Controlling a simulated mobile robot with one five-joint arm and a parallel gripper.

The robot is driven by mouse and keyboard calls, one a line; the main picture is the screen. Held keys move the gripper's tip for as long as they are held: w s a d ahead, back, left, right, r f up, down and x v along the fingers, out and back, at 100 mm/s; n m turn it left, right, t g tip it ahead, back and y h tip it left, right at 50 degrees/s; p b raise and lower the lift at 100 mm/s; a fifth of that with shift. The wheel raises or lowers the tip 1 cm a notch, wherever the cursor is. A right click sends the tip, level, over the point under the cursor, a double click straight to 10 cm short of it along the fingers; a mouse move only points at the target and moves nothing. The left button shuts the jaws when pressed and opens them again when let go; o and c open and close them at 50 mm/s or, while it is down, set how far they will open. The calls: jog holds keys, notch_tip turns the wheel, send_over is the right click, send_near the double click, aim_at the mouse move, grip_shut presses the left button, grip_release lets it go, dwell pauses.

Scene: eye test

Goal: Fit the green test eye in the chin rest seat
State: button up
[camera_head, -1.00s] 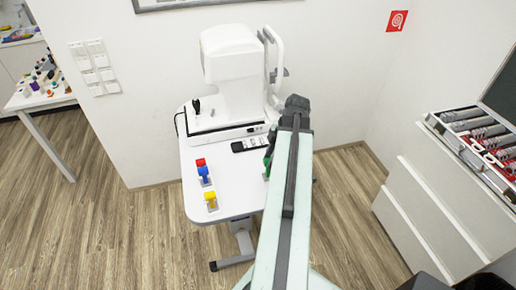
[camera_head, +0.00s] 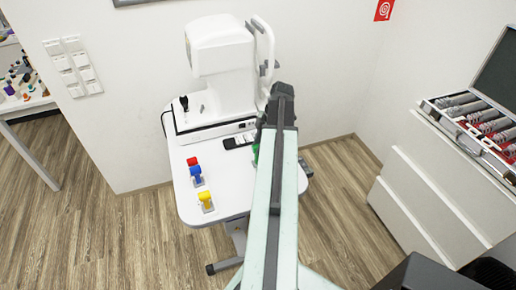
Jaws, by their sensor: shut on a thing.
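The green test eye (camera_head: 255,152) shows as a small green patch at the left edge of my arm, over the right part of the white table. My arm hides most of it. My gripper is largely hidden behind my own arm; it is shut on the green piece. The chin rest (camera_head: 268,45) is the white upright frame on the right side of the white eye instrument (camera_head: 222,60), at the back of the table. Its lower part and seat are hidden behind the dark top joint of my arm.
Red (camera_head: 192,161), blue (camera_head: 196,174) and yellow (camera_head: 205,198) pieces stand on the white table (camera_head: 232,190) at left. A dark remote-like device (camera_head: 238,141) lies before the instrument. A drawer cabinet (camera_head: 435,190) with an open lens case (camera_head: 470,125) stands at right.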

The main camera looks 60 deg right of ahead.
jog(key=shift+w, duration=0.1)
jog(key=o, duration=0.6)
jog(key=shift+f, duration=0.1)
jog(key=shift+c, duration=0.2)
jog(key=o, duration=0.4)
jog(key=p+v, duration=1.1)
jog(key=v, duration=0.1)
jog(key=shift+r, duration=0.2)
jog(key=shift+a, duration=0.15)
